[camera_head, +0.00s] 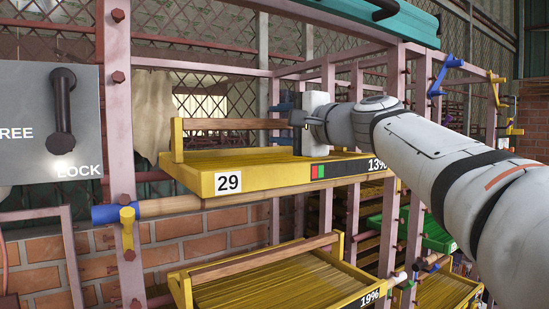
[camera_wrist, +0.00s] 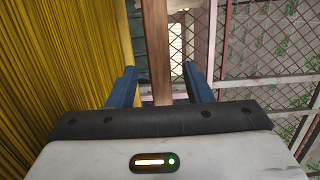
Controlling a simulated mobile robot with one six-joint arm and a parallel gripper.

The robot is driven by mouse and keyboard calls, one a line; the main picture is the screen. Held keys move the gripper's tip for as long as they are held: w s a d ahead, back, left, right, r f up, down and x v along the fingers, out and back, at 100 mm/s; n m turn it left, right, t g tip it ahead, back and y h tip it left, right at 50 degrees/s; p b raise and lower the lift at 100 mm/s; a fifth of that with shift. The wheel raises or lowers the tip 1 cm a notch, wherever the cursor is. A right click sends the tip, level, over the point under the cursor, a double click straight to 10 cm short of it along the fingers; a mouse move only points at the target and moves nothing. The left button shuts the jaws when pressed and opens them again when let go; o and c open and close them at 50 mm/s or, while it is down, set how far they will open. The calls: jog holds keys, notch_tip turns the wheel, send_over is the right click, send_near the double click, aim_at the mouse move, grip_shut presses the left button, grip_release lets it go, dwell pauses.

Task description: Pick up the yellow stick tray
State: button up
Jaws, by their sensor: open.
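The yellow stick tray (camera_head: 200,181) carries a white "29" label, a red and green mark and "13%" on its front. It sits on a wooden rail at upper middle in the head view. Its wooden handle bar (camera_head: 228,124) runs along its back. In the wrist view, yellow sticks (camera_wrist: 62,80) fill the left side. The handle bar (camera_wrist: 157,50) runs between the two blue fingers of my gripper (camera_wrist: 160,85). The fingers are open, with a gap on each side of the bar. In the head view my gripper (camera_head: 299,119) is at the bar's right part, its fingers partly hidden.
A second yellow tray (camera_head: 225,283) marked "19%" sits below. A green tray (camera_head: 438,236) is at lower right. Pink rack posts (camera_head: 120,120) and a grey lever panel (camera_head: 40,145) stand at left. A teal tray (camera_head: 385,20) hangs above my arm.

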jog(key=p+x, duration=0.1)
jog(key=x, duration=0.3)
jog(key=shift+s+d, duration=0.1)
grip_shut()
dwell(0.3)
